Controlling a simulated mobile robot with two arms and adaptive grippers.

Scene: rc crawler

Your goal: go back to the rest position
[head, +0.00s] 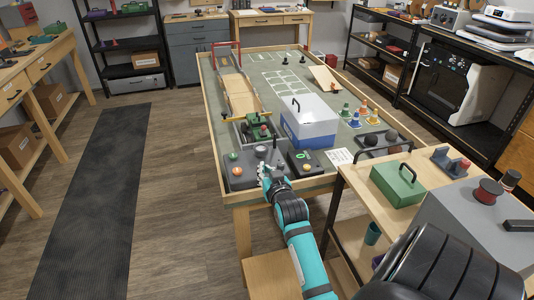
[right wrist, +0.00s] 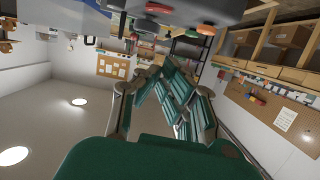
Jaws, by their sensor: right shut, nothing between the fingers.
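My right gripper (head: 265,172) is at the near edge of the large table, by a dark control panel (head: 238,182) with a joystick and coloured buttons. The fingers are shut and hold nothing. In the right wrist view, the gripper (right wrist: 172,95) shows its teal fingers close together. The panel with red and orange buttons shows upside down at the top of that view. The head view does not settle whether the fingertips touch the panel. My right arm reaches up from the bottom of the head view. My left gripper is not in view.
A cart with a green case (head: 398,186) stands close right of my arm. Floor left of the table is free.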

